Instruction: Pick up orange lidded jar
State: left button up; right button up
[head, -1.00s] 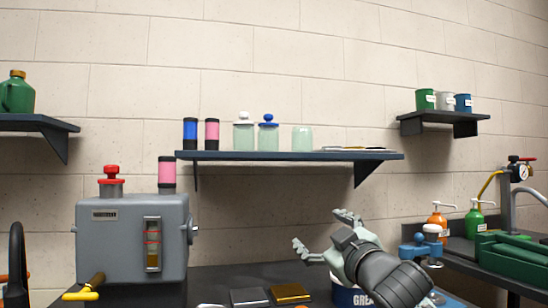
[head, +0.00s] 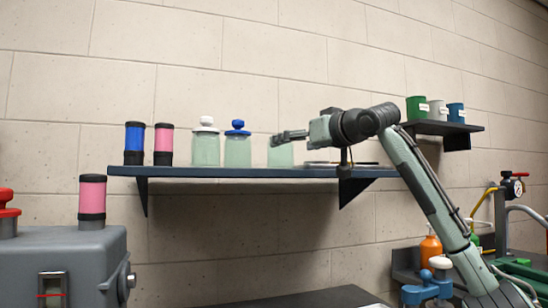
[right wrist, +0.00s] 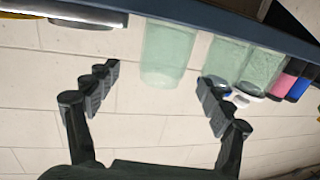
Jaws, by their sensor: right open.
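No jar with an orange lid shows. A pale green glass jar (head: 281,157) with no visible lid stands on the wall shelf (head: 240,172). To its left are a white-lidded jar (head: 206,148) and a blue-lidded jar (head: 237,150). My right gripper (head: 288,136) is at the lidless jar's upper part, reaching in from the right. In the right wrist view, the open fingers (right wrist: 158,77) stand on either side of the lidless jar (right wrist: 168,50), with nothing gripped. That view is upside down. My left gripper is out of view.
Blue (head: 134,144) and pink (head: 163,145) canisters stand at the shelf's left. Flat items (head: 340,164) lie at its right. A smaller shelf (head: 445,128) holds several mugs. An orange pump bottle (head: 430,250) stands low at right. The wall above the shelf is clear.

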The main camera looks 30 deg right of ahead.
aim_at(288, 148)
jog(key=w, duration=0.2)
jog(key=w+f+p, duration=0.1)
jog(key=w, duration=0.2)
jog(key=shift+w+a, duration=0.1)
jog(key=shift+w, duration=0.25)
jog(key=shift+w+f, duration=0.1)
jog(key=shift+w, duration=0.1)
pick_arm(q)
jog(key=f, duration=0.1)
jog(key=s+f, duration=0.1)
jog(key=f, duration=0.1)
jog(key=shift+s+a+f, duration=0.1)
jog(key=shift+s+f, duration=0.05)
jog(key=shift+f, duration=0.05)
pick_arm(e)
jog(key=shift+c, duration=0.6)
jog(key=c, duration=1.4)
jog(key=shift+o, duration=0.2)
jog(key=shift+s, duration=0.1)
